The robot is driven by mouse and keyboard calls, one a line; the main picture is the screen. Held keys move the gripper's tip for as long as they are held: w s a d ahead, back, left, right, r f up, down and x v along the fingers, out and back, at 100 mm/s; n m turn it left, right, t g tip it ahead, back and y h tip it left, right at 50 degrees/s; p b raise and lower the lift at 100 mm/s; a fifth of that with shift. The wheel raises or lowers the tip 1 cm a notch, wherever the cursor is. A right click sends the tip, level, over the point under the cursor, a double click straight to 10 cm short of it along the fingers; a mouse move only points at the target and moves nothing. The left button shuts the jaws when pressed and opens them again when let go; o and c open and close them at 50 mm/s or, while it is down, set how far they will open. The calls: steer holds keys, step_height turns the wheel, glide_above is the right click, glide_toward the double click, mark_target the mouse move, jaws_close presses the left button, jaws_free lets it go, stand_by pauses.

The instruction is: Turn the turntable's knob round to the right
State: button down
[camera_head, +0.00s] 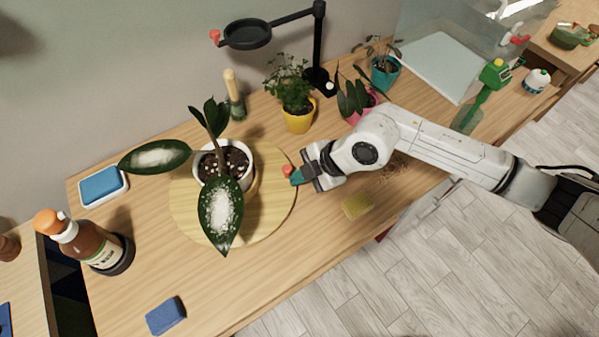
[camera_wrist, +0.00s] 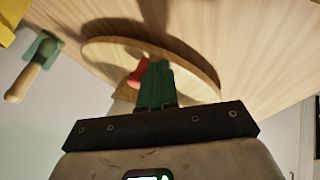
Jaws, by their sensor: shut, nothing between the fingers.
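The round wooden turntable (camera_head: 269,226) lies on the table and bears a white pot (camera_head: 249,181) with a large-leaved plant (camera_head: 219,212). White patches cover two of its leaves. The turntable's red knob (camera_head: 288,170) is at its right edge. My gripper (camera_head: 295,177) is shut and empty, its green fingertips right beside the knob. In the wrist view the knob (camera_wrist: 138,74) shows just left of the shut fingers (camera_wrist: 157,80), partly hidden by them. I cannot tell whether they touch. The turntable (camera_wrist: 200,72) shows behind the fingers.
A yellow sponge (camera_head: 357,205) lies below my gripper. A yellow pot (camera_head: 299,122) and a pink pot (camera_head: 357,112) stand behind. A brown bottle (camera_head: 88,240), a blue sponge (camera_head: 166,316) and a blue-white box (camera_head: 103,187) are at left. The table front is mostly clear.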

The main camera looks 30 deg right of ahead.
mark_target(284, 160)
steer(key=shift+w, duration=0.1)
stand_by(0.3)
steer(key=shift+w+d+f+n+b, duration=0.25)
steer(key=shift+w+d+n+b, duration=0.1)
steer(key=shift+w+n+b, duration=0.25)
steer(key=w, duration=0.1)
steer(key=w+d+n+g+y+b, duration=0.1)
steer(key=w, duration=0.1)
steer(key=w+n, duration=0.1)
steer(key=shift+w+d+r+g+b, duration=0.2)
steer(key=shift+w+r+g+b, duration=0.1)
steer(key=shift+b, duration=0.1)
steer(key=shift+w+d, duration=0.1)
steer(key=shift+w, duration=0.1)
